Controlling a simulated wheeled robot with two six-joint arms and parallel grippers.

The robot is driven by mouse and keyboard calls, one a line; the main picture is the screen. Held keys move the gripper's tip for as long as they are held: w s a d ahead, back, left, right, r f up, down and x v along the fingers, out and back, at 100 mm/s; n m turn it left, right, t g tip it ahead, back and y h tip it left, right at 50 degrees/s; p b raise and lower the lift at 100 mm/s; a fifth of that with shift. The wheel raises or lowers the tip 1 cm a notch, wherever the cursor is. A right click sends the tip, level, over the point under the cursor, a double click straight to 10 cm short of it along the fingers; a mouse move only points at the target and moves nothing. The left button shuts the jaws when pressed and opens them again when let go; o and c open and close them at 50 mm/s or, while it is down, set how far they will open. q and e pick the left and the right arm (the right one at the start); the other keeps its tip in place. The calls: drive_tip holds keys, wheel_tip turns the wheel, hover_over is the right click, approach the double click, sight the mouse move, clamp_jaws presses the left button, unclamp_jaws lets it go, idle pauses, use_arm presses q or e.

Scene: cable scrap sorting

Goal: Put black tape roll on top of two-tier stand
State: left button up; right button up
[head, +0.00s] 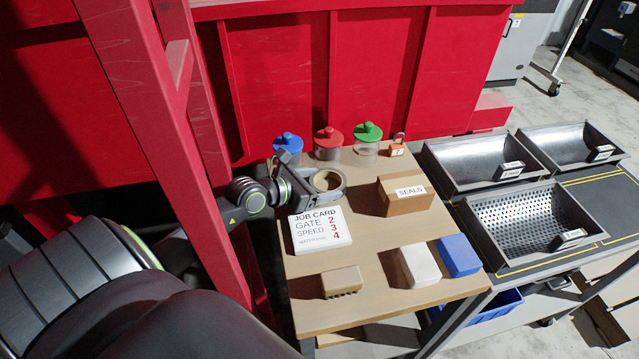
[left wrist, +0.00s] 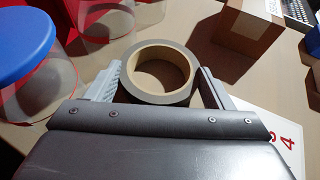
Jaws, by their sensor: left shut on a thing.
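The tape roll (head: 341,187) is a dark grey-black ring with a tan core, at the back left of the wooden table. My left gripper (head: 324,181) is shut on it, with one finger on each side. In the left wrist view the roll (left wrist: 160,98) sits between the two fingers (left wrist: 160,72), its round opening facing the camera. I cannot tell whether the roll touches the tabletop. I cannot make out a two-tier stand for sure in these views. My right gripper is not in view.
The wooden table (head: 375,303) also holds jars with blue (head: 288,142), red (head: 328,137) and green (head: 368,131) lids, a SEALS box (head: 405,204), a job card (head: 319,231) and several blocks. A red post (head: 150,110) stands left. Metal trays (head: 525,222) are right.

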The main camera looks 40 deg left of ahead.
use_arm(q)
drive_tip(key=shift+f, duration=0.15)
drive_tip(key=o, duration=1)
